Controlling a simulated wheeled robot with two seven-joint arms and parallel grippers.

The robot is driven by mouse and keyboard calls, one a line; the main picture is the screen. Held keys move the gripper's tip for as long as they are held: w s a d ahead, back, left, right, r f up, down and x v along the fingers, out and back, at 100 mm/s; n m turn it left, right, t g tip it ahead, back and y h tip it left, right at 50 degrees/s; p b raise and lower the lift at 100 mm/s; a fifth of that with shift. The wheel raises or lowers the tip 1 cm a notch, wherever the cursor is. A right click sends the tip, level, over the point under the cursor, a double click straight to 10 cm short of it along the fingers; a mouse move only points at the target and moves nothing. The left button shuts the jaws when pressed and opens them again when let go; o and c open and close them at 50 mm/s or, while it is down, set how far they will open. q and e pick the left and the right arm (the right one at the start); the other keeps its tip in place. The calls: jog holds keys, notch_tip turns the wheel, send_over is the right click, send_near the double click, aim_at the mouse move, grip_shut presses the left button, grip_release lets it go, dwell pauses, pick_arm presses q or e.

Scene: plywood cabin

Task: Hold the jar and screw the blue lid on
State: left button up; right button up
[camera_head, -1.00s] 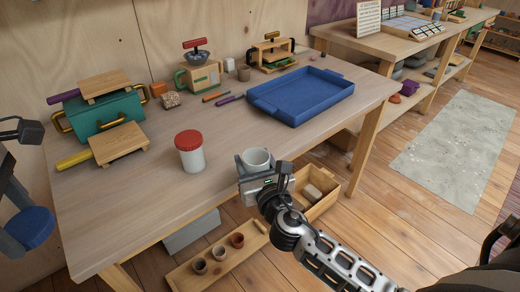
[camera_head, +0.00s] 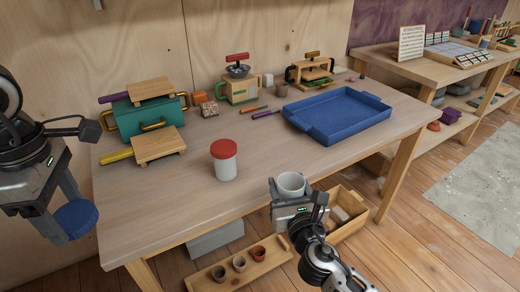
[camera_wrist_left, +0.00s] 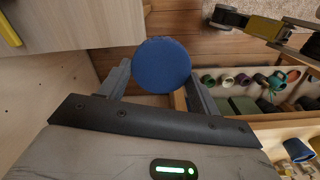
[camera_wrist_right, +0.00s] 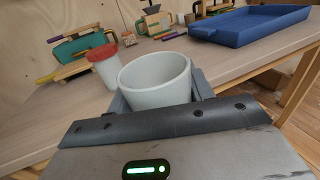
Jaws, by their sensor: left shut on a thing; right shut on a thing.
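The blue lid (camera_head: 76,218) is a round disc between the fingers of my left gripper (camera_head: 66,212), which is shut on it, off the table's left front corner. The blue lid also fills the middle of the left wrist view (camera_wrist_left: 161,65). The open white jar (camera_head: 291,184) is held by my right gripper (camera_head: 293,194), just off the table's front edge. In the right wrist view the jar (camera_wrist_right: 155,80) is upright between the fingers, its mouth uncovered. Jar and lid are far apart.
A red-lidded white jar (camera_head: 225,160) stands on the wooden table (camera_head: 190,195), left of my right gripper. A blue tray (camera_head: 338,115) lies at the right. Teal press-like box (camera_head: 150,118) and small boards sit at the left. Below are a wooden crate (camera_head: 345,228) and a cup rack (camera_head: 240,272).

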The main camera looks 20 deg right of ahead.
pick_arm(q)
jog(key=shift+s+a+f+m, duration=0.1)
jog(key=shift+f+m, duration=0.25)
jog(key=shift+m, duration=0.35)
pick_arm(e)
jog(key=shift+s+a+r, duration=0.15)
jog(key=shift+s+r, duration=0.05)
jog(key=shift+s, duration=0.2)
pick_arm(q)
jog(key=s+f+m, duration=0.1)
jog(key=f+m, duration=0.2)
jog(key=m, duration=0.5)
jog(key=s+a+f+m, duration=0.1)
jog(key=s+f+m, duration=0.1)
jog(key=f+m, duration=0.2)
jog(key=shift+s+m, duration=0.25)
jog(key=shift+m, duration=1.65)
pick_arm(e)
jog(key=s+a+r+n+y, duration=0.1)
jog(key=s+a+r+y, duration=0.1)
jog(key=s+r, duration=0.3)
jog(key=shift+s+a+n+y, duration=0.3)
jog(key=shift+s+a, duration=0.15)
jog(key=shift+s, duration=1.3)
